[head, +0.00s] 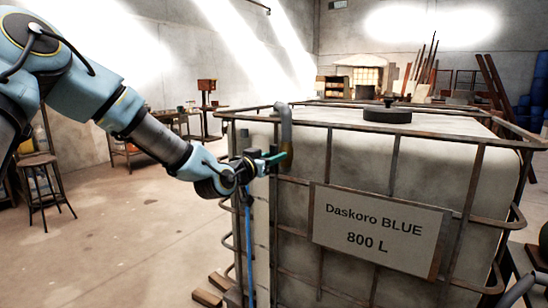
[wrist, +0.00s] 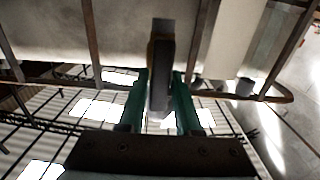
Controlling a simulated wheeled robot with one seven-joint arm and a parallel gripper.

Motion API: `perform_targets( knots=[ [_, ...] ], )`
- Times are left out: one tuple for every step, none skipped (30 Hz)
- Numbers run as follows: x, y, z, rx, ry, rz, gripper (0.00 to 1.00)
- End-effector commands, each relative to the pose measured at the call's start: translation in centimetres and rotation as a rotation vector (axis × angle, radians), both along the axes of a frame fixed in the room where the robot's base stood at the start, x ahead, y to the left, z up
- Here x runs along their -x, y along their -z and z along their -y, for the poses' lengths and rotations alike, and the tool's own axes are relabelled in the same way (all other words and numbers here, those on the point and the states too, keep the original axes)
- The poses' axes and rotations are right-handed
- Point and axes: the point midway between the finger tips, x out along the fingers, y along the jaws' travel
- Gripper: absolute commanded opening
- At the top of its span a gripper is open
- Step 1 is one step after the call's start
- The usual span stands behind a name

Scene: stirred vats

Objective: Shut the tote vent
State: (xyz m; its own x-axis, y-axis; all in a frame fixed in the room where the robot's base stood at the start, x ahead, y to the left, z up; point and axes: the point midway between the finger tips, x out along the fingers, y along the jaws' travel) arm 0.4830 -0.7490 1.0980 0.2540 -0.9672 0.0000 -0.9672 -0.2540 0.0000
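The tote (head: 300,190) is a pale caged tank labelled "Daskoro BLUE 800 L". A round black lid (head: 387,115) with a small knob is on its top. A grey curved pipe (head: 285,115) hangs over its left corner; I cannot tell which part is the vent. My gripper (head: 277,158) is at the pipe's lower end. In the wrist view my green fingers (wrist: 160,90) stand on both sides of a dark upright piece (wrist: 160,65), apparently this pipe. The fingers are very close to its sides; whether they press on it is unclear.
Rusty cage bars (head: 480,170) surround the tote, and show close by in the wrist view (wrist: 92,45). A blue hose (head: 249,250) hangs below my gripper. A stool (head: 42,185) and a workbench (head: 175,125) stand behind at the left. The floor left of the tote is clear.

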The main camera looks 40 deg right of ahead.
Motion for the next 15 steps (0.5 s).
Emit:
perform_targets(
  knots=[
    [0.0,-0.01,-0.01,0.0,0.0,0.0,0.26],
    [0.0,-0.01,-0.01,0.0,0.0,0.0,0.23],
    [0.0,-0.01,-0.01,0.0,0.0,0.0,0.18],
    [0.0,0.0,-0.01,0.0,0.0,0.0,0.15],
    [0.0,-0.01,-0.01,0.0,0.0,0.0,0.11],
    [0.0,-0.01,-0.01,0.0,0.0,0.0,0.07],
    [0.0,-0.01,-0.01,0.0,0.0,0.0,0.03],
    [0.01,0.0,-0.02,0.0,0.0,0.0,0.0],
    [0.01,-0.01,-0.02,0.0,0.0,0.0,0.0],
    [0.01,-0.01,-0.02,0.0,0.0,0.0,0.0],
    [0.01,-0.01,-0.02,0.0,0.0,0.0,0.0],
    [0.01,-0.01,-0.02,0.0,0.0,0.0,0.0],
    [0.01,-0.01,-0.02,0.0,0.0,0.0,0.0],
    [0.01,-0.01,-0.02,0.0,0.0,0.0,0.0],
    [0.01,0.0,-0.02,0.0,0.0,0.0,0.0]
  ],
)
